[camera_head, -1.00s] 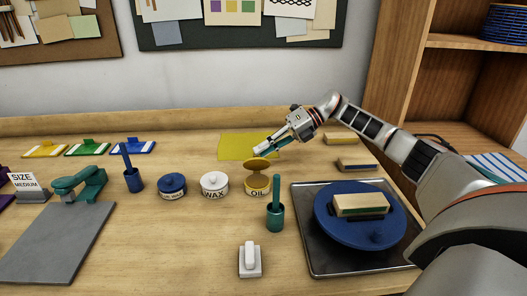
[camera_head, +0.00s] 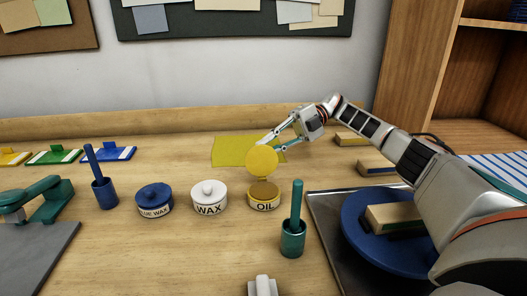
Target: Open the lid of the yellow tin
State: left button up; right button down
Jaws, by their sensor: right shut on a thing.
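The yellow tin (camera_head: 264,203), labelled OIL, stands on the bench to the right of the white WAX tin. Its round yellow lid (camera_head: 262,162) stands up at the tin's back edge, its face toward me. The darker golden inside or top of the tin shows below it. My right gripper (camera_head: 265,144) reaches in from behind and to the right, shut on the lid at its upper edge; the lid partly hides the fingertips.
The WAX tin (camera_head: 209,201) and BLUE WAX tin (camera_head: 154,201) stand to the left. A green pot with a handle (camera_head: 293,238) stands close at front right. A yellow sheet (camera_head: 232,150) lies behind. A dark tray (camera_head: 325,215) with a blue disc (camera_head: 360,246) is at right.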

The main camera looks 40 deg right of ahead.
jog(key=shift+w+f, duration=0.1)
jog(key=shift+f, duration=0.05)
dwell(0.3)
jog(key=c, duration=2)
grip_release()
jog(key=shift+o, duration=0.2)
notch_tip(320, 180, up, 10)
jog(key=shift+c, duration=0.4)
